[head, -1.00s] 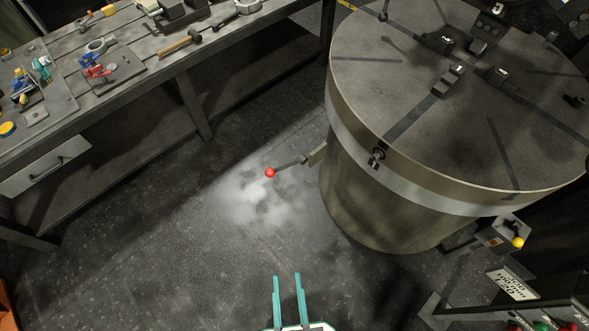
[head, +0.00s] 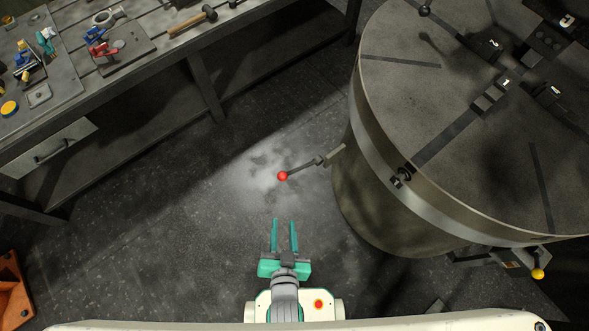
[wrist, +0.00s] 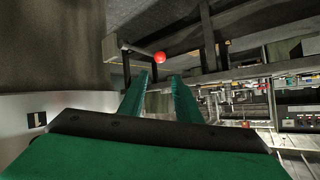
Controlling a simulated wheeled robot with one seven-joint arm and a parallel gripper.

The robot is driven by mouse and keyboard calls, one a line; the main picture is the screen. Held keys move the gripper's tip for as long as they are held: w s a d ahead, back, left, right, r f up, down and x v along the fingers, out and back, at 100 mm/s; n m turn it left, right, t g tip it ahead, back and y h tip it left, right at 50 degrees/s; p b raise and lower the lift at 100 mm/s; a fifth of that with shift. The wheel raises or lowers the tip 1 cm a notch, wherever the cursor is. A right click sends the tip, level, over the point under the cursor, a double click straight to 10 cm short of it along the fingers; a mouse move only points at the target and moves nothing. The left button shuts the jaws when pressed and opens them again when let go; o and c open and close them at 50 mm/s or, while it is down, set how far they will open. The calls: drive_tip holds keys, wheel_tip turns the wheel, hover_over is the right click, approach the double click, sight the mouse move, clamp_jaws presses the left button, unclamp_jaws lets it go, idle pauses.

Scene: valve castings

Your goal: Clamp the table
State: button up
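The round rotary table (head: 440,110) stands at the right in the head view, with slots and numbered jaws on its top. A clamp lever (head: 304,165) with a red ball knob (head: 283,176) sticks out from its side toward the left. My gripper (head: 283,222) is open and empty, below the knob in the picture and apart from it. In the wrist view the red knob (wrist: 160,57) shows just beyond the two green fingers (wrist: 155,85), near the gap between their tips. The table's side fills the left of the wrist view.
A workbench (head: 130,62) with a hammer (head: 193,20) and small fixtures runs along the upper left. An orange bin (head: 12,290) stands at the lower left. A yellow-knobbed control (head: 538,273) sits at the table's lower right. The floor between bench and table is clear.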

drive_tip(key=w+a+f+m+g, duration=0.2)
drive_tip(key=w+f, duration=0.4)
drive_tip(key=m+g+h, duration=0.3)
drive_tip(key=m+g, duration=0.3)
drive_tip(key=m, duration=0.1)
approach(288, 174)
drive_tip(key=x, duration=0.5)
drive_tip(key=shift+w+d+f, duration=0.1)
drive_tip(key=shift+f, duration=0.2)
drive_tip(key=shift+w+d+r, duration=0.25)
drive_tip(key=shift+d+r, duration=0.05)
drive_tip(key=shift+w+d+f+m, duration=0.1)
drive_tip(key=shift+d+f+m, duration=0.05)
drive_tip(key=shift+f+m, duration=0.2)
drive_tip(key=x, duration=0.8)
drive_tip(key=shift+d+f, duration=0.15)
drive_tip(key=shift+f, duration=0.3)
drive_tip(key=shift+w+f, duration=0.25)
drive_tip(key=shift+f, duration=0.2)
